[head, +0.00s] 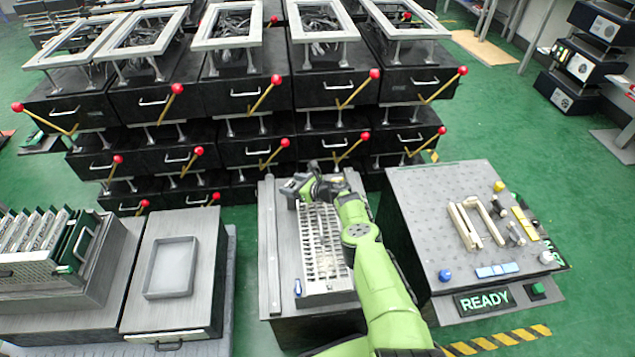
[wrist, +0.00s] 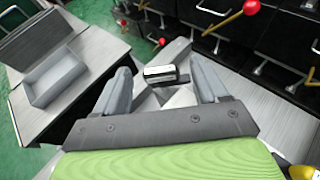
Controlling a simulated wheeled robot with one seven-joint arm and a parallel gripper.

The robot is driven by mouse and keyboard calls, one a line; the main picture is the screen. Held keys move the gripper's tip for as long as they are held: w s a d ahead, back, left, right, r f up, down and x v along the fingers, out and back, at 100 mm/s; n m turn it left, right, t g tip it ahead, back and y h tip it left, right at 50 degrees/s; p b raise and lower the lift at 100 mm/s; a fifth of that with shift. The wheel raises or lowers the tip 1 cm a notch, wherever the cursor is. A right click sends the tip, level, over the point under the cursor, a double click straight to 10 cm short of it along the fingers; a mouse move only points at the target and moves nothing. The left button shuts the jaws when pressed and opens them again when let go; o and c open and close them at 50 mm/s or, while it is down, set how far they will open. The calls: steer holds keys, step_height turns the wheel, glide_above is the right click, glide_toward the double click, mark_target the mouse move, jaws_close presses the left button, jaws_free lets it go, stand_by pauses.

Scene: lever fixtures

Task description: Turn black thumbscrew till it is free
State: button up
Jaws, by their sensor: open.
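My gripper (head: 291,186) is over the back left part of the middle bench in the head view. In the wrist view its two grey fingers (wrist: 160,78) stand wide apart with nothing clamped between them. A small black block with a pale face (wrist: 160,74) shows in the gap between them; I cannot tell whether it is touching them. I cannot make out the black thumbscrew for certain. Small dark parts (head: 516,232) stand on the perforated plate (head: 425,215) of the right bench, too small to identify. My gripper is well left of them.
The right bench also carries a blue knob (head: 445,275), a yellow knob (head: 499,186), a pale clamp-like frame (head: 465,226) and a READY display (head: 484,301). A slotted white rack (head: 322,250) lies on the middle bench. Red-tipped levers (head: 276,80) jut from black cabinets behind.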

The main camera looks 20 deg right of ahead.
steer(key=p+v, duration=1.1)
steer(key=v, duration=0.2)
steer(key=shift+s+d, duration=0.15)
steer(key=shift+c, duration=0.4)
